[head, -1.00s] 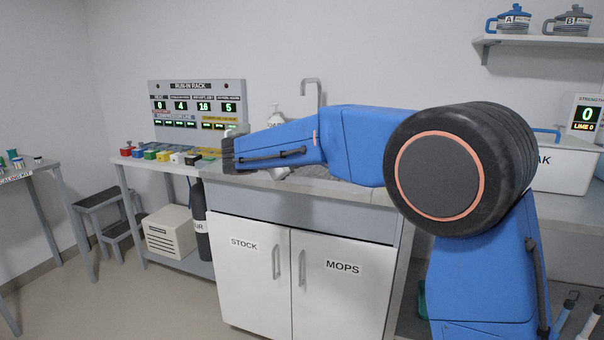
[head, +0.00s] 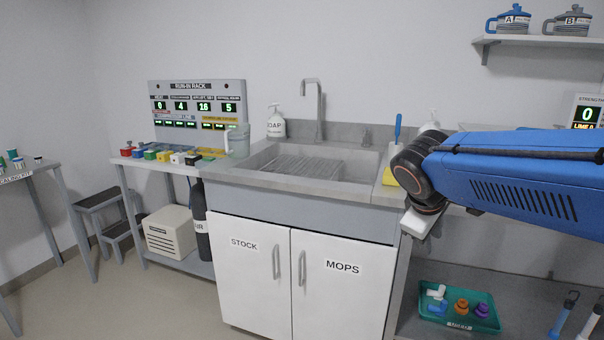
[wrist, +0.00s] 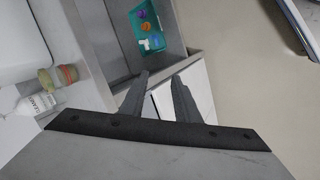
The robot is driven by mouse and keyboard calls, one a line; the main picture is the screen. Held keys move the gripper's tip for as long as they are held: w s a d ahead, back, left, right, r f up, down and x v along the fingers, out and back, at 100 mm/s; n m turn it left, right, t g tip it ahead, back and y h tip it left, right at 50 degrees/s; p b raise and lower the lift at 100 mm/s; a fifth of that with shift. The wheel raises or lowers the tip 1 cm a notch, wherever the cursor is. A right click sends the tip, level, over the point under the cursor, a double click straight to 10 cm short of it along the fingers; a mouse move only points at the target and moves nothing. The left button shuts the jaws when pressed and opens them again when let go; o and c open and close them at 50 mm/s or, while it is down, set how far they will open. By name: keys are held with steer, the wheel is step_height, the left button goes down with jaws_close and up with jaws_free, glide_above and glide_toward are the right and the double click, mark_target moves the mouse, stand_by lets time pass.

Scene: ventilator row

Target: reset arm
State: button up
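My arm reaches in from the right edge in the head view, its blue link level and its dark wrist joint bent down beside the sink's right end. My gripper (head: 418,224) hangs below that joint in front of the counter edge, partly hidden. In the wrist view my gripper (wrist: 161,77) shows two grey fingers with a gap between them. Nothing is held between them.
The sink (head: 318,160) stands over cabinet doors marked STOCK and MOPS. A green tray (head: 445,318) with fittings lies on the low shelf at right; the tray also shows in the wrist view (wrist: 133,22). A soap bottle (head: 276,125) stands behind the sink.

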steer(key=s+f+m+y, duration=0.2)
steer(key=s+f+m, duration=0.2)
steer(key=s, duration=0.6)
steer(key=s+f+m+y, duration=0.2)
steer(key=s+f+m, duration=0.2)
steer(key=s+f, duration=0.3)
steer(key=s, duration=0.3)
